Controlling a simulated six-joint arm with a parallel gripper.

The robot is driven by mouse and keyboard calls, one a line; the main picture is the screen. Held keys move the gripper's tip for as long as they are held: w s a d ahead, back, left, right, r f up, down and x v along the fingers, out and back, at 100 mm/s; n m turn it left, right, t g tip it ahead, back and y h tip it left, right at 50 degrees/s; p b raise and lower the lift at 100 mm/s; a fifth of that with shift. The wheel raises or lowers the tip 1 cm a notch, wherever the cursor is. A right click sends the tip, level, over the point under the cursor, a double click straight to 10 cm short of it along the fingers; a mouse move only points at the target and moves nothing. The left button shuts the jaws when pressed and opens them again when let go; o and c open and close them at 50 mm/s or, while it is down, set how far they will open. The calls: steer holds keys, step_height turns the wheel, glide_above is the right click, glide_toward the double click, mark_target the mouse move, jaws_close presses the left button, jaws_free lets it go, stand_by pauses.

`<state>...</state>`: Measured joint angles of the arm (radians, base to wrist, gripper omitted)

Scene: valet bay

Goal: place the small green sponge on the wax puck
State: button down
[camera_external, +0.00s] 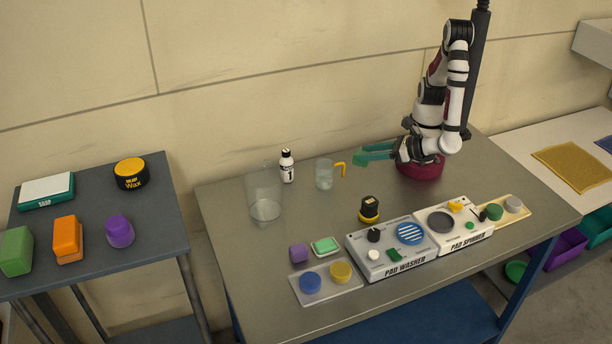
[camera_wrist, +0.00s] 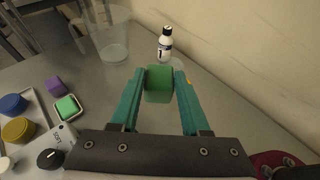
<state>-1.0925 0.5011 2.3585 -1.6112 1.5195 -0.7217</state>
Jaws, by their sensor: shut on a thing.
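My gripper (camera_external: 372,154) is shut on a small green sponge (camera_wrist: 159,84), a block held between its teal fingertips; the gripper also shows in the wrist view (camera_wrist: 158,92). In the external view the sponge (camera_external: 360,158) is held above the back of the table, right of the small jug. A round black tin with a yellow top marked Wax (camera_external: 130,173), the likely wax puck, stands on the left cart, far from my gripper. It is not seen in the wrist view. Its top looks bare.
A clear beaker (camera_external: 265,194), a white bottle (camera_external: 287,166) and a jug (camera_external: 324,174) stand at the back of the table. A pad washer (camera_external: 392,250) and a tray (camera_external: 326,292) with pucks are in front. The cart (camera_external: 88,199) also holds orange, green and purple things.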

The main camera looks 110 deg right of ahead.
steer(key=a+f, duration=0.1)
steer(key=a, duration=0.1)
steer(key=a+f, duration=0.1)
steer(key=a, duration=0.1)
steer(key=a+f, duration=0.2)
steer(key=shift+a, duration=0.3)
steer(key=shift+a+f, duration=0.15)
steer(key=shift+f, duration=0.95)
steer(key=shift+a+f, duration=0.15)
steer(key=shift+f, duration=0.9)
steer(key=shift+f, duration=0.1)
steer(key=shift+c, duration=1.9)
jaws_free()
